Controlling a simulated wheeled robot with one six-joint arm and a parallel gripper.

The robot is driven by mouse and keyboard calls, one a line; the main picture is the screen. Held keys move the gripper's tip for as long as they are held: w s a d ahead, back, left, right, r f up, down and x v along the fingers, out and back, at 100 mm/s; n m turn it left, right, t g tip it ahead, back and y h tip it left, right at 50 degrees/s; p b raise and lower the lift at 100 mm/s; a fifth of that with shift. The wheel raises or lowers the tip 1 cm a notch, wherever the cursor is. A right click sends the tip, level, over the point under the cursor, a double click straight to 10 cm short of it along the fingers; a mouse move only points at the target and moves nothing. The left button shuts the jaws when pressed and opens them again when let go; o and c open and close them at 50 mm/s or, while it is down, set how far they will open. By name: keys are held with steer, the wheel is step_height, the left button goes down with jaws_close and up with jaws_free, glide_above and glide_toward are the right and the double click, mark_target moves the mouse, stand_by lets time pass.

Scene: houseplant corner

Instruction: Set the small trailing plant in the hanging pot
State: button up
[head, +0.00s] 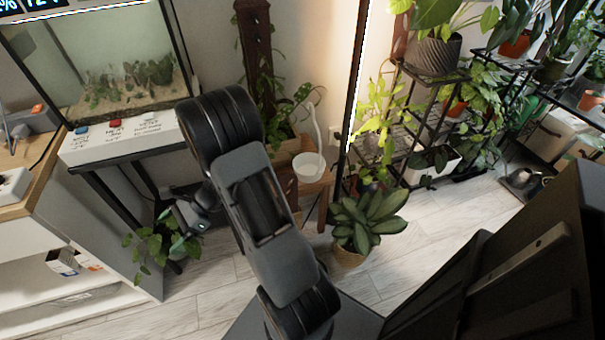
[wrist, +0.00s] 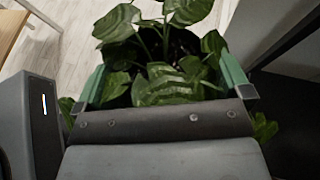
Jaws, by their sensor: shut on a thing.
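My gripper (head: 171,230) is at the left of the head view, low in front of the fish tank stand. Its green fingers are shut on the small trailing plant (head: 149,251), whose leaves hang below it. In the wrist view the plant (wrist: 170,88) fills the space between the green fingers (wrist: 165,80); its pot is hidden by leaves and the gripper body. The white hanging pot (head: 308,167), with a tall curved white handle, is right of my arm by a wooden stool.
The fish tank (head: 105,65) stands on a white-topped stand (head: 125,139) at left. A broad-leaved plant in a basket (head: 349,255) stands on the floor below the white pot. A black shelf with several plants (head: 430,120) is at right. Pale floor (head: 205,275) shows at lower left.

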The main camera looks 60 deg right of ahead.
steer(key=s+d+f+n+g+h+b, duration=0.1)
steer(key=s+d+f+n+g+h, duration=0.2)
steer(key=s+d+n+g+h, duration=0.45)
steer(key=s+d+f+n+g+h, duration=0.2)
steer(key=s+d+n+g+h, duration=0.25)
steer(key=d+n+g, duration=0.5)
steer(key=w+d+r+n+t+h, duration=0.2)
steer(key=d+r+n+t+h, duration=0.2)
steer(key=d+n+h, duration=0.45)
steer(key=w+d+r+n+t+h, duration=0.1)
steer(key=d+r+n+t+h, duration=0.3)
steer(key=d+n, duration=0.7)
steer(key=w+d+f+m+b, duration=0.1)
steer(key=d+f+m+b, duration=0.1)
steer(key=d+f+b, duration=0.5)
steer(key=shift+w+d+f+g+h+b, duration=0.15)
steer(key=shift+d+f+g+h+b, duration=0.25)
steer(key=shift+d+f, duration=3.15)
steer(key=shift+d+r, duration=0.95)
steer(key=shift+d, duration=0.05)
steer(key=shift+f+b, duration=0.3)
steer(key=shift+f, duration=0.25)
